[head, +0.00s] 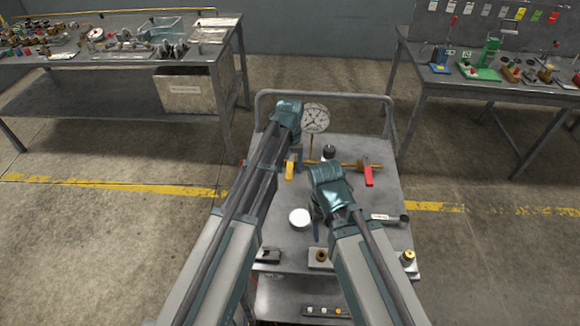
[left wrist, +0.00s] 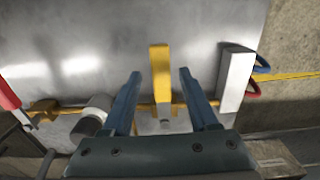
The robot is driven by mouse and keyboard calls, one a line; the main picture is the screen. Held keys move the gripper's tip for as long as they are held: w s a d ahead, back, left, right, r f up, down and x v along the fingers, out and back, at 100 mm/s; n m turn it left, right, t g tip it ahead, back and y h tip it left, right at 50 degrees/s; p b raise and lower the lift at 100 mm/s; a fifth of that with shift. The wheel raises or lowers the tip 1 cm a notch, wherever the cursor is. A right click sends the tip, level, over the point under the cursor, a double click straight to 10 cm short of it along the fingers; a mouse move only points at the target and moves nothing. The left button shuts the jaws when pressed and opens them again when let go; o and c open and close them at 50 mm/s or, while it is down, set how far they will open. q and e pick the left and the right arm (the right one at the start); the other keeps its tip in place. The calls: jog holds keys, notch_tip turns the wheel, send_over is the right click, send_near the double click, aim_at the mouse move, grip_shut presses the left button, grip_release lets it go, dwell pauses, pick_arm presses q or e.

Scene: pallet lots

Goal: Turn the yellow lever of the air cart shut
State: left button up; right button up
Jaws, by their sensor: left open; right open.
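The yellow lever (head: 289,171) sits on the brass pipe of the grey air cart (head: 370,148), at the pipe's left part. In the left wrist view the yellow lever (left wrist: 160,72) stands crosswise to the pipe (left wrist: 72,110). My left gripper (left wrist: 159,76) is open, with one blue finger on each side of the lever and a visible gap on both sides. In the head view my left gripper (head: 293,152) reaches down over the pipe and partly hides the lever's upper end. My right gripper (head: 318,212) is open above the cart's middle; its fingertips are hard to make out.
A red lever (head: 368,176) is farther right on the pipe. A round gauge (head: 315,118) stands behind it. A white round object (head: 299,217) and a dark-ended cylinder (head: 388,217) lie nearby. In the left wrist view a pale block (left wrist: 236,78) is right of my fingers.

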aim_at(290, 171)
pick_arm(q)
notch_tip(290, 171, up, 13)
jog(key=p, duration=1.3)
jog(key=shift+r, duration=0.2)
jog(key=s+f+m+y+b, duration=0.1)
jog(key=s+m, duration=0.3)
jog(key=s, duration=1.9)
jog(key=shift+f+b, duration=0.7)
jog(key=shift+b, duration=0.1)
jog(key=shift+w, duration=0.1)
